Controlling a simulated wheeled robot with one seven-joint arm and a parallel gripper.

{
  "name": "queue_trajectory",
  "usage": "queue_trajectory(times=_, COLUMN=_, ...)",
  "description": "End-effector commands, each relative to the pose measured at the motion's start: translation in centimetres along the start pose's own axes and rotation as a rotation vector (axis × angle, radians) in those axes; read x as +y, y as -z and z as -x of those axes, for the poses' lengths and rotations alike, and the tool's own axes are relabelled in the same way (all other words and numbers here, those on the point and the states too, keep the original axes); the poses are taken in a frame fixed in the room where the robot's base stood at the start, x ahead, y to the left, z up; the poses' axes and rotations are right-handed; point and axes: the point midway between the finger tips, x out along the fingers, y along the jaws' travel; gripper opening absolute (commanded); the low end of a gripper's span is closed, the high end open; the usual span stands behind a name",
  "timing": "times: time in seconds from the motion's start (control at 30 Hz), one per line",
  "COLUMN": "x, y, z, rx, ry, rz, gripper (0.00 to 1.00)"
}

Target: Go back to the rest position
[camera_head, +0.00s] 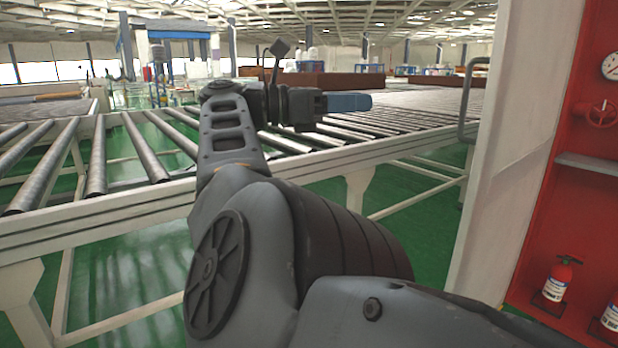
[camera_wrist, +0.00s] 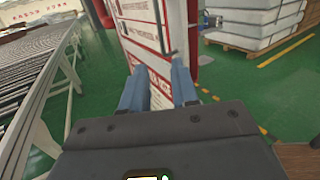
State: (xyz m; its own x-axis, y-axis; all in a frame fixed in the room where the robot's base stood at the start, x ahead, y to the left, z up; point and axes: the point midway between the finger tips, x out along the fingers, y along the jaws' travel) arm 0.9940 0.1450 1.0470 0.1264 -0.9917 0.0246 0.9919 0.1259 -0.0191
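My gripper (camera_head: 348,102) shows in the head view at the end of my bent grey arm, over the roller conveyor (camera_head: 75,215). It points to the right in that view. In the wrist view my gripper (camera_wrist: 160,85) has two blue fingers with a gap between them, and nothing is held there. Beyond the fingers stands a white and red panel (camera_wrist: 150,35) with printed text.
The conveyor also runs along the left of the wrist view (camera_wrist: 35,95). A white pillar (camera_head: 525,130) and a red cabinet (camera_head: 590,215) with fire extinguishers (camera_head: 557,280) stand at the right. Stacked white mattresses (camera_wrist: 255,20) lie on a pallet. Green floor (camera_wrist: 225,75) is clear between.

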Motion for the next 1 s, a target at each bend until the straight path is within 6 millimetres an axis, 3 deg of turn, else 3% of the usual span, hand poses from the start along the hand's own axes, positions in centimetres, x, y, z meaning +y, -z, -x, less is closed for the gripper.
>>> queue_trajectory(times=0.47, x=-0.1, y=5.6, z=-4.8, rx=-0.173, ry=0.02, rz=0.125, gripper=0.29)
queue_trajectory(times=0.73, x=-2.0, y=12.2, z=-10.1, rx=-0.396, ry=0.038, rz=0.312, gripper=0.29)
queue_trajectory(times=1.0, x=-6.1, y=18.8, z=-14.8, rx=-0.667, ry=0.051, rz=0.576, gripper=0.29)
